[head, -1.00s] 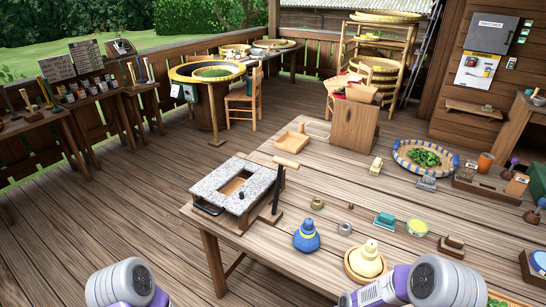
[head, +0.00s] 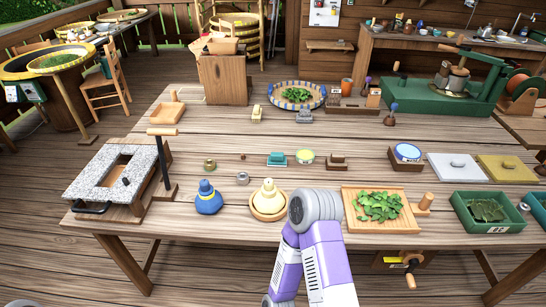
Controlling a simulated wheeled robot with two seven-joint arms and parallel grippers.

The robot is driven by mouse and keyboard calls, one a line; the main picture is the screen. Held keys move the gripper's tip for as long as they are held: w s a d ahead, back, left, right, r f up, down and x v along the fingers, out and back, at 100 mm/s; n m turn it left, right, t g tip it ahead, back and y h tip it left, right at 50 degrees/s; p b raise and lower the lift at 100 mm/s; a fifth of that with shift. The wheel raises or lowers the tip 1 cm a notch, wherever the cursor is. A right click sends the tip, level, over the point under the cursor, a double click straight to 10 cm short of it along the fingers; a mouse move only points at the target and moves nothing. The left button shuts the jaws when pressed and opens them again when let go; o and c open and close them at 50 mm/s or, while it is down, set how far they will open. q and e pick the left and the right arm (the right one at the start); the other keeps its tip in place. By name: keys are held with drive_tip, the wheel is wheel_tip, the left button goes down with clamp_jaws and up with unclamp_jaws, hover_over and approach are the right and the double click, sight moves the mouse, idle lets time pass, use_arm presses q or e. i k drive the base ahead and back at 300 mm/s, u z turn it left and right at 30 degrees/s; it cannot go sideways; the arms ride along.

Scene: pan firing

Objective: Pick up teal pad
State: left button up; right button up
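The teal pad (head: 277,158) is a small teal block on the wooden table, near the middle of the head view. It sits between a small dark part on its left and a round yellow-green tin (head: 305,156) on its right. Nothing touches it. A purple and grey link of my arm rises from the bottom centre, in front of the table edge and below the pad. Neither gripper's fingers show in this view.
A brown block (head: 337,161) sits right of the tin. A tray of leaves (head: 348,222) lies at front right. Bare table lies behind the pad.

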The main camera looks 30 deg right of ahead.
sight(275, 159)
drive_tip(key=z, duration=1.25)
